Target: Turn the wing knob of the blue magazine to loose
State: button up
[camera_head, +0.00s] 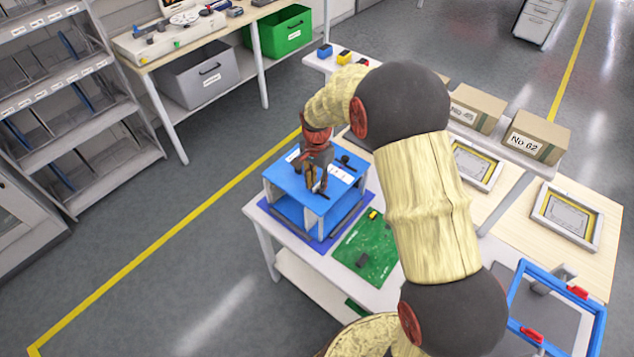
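The blue magazine (283,181) stands on a white table, left of the green circuit board. It has a blue top plate with white labels, grey corner posts and a blue lower plate. The finger gap is too small to judge.
A green circuit board (366,246) lies right of the magazine. A blue frame with red clamps (577,292) is at the lower right. Cardboard boxes (537,133) stand on a shelf behind. The floor left of the table is clear, with a yellow line.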

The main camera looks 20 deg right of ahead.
jog(key=shift+c, duration=0.4)
grip_shut()
jog(key=shift+n, duration=0.4)
jog(key=n, duration=0.2)
jog(key=shift+n+p, duration=0.35)
jog(key=shift+n, duration=0.05)
jog(key=n, duration=0.4)
jog(key=shift+n, duration=0.3)
jog(key=n+p, duration=0.1)
jog(key=n, duration=0.4)
jog(key=shift+n, duration=2.3)
